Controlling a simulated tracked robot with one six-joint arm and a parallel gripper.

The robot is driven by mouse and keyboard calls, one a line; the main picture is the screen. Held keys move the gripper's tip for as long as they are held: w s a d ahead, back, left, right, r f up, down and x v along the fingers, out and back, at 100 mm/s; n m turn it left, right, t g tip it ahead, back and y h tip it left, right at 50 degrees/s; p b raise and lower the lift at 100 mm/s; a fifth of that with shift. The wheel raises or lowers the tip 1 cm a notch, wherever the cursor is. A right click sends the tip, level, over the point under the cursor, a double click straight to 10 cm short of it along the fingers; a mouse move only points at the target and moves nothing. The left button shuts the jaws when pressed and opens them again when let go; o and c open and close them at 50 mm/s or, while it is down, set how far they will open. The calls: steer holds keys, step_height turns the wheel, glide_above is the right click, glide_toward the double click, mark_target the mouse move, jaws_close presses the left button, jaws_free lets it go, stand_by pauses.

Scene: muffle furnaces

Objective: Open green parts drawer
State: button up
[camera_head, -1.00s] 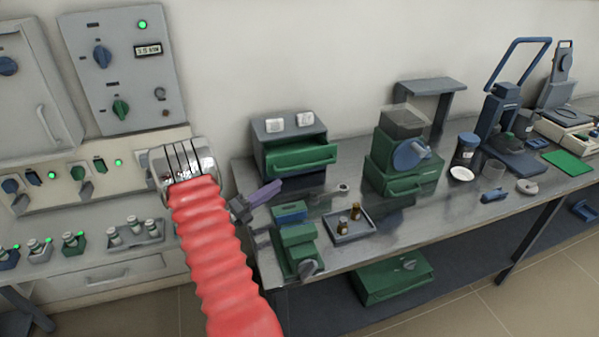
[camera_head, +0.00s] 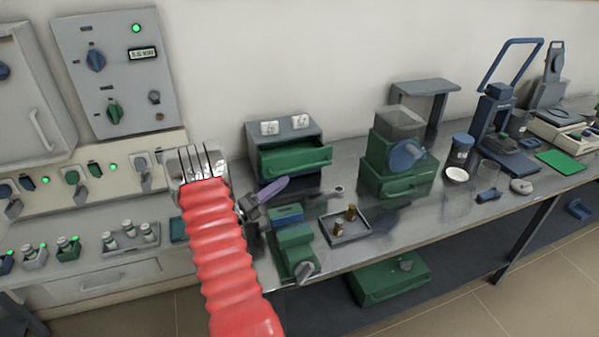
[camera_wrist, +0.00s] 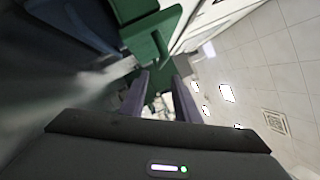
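A small grey cabinet (camera_head: 283,128) with two white-labelled fittings stands at the back left of the metal bench. Its green drawer (camera_head: 295,161) sticks partly out of the front, with a dark gap above it. My gripper (camera_head: 281,186) is in front of and below this drawer, its purple fingers pointing right and slightly up. In the wrist view the two fingers (camera_wrist: 159,78) stand apart with nothing held between them. A green part (camera_wrist: 150,48) lies just beyond the fingertips there; I cannot tell for sure which one it is.
A green device (camera_head: 294,250) and a tray (camera_head: 345,226) with small bottles lie near the gripper. A green grinder (camera_head: 397,165) with its own drawer stands to the right. A grey control panel (camera_head: 118,72) is on the left.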

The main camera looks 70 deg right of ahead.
steer(key=x, duration=0.8)
steer(key=shift+s+d, duration=0.25)
steer(key=shift+d, duration=0.05)
steer(key=shift+c, duration=0.4)
jaws_close()
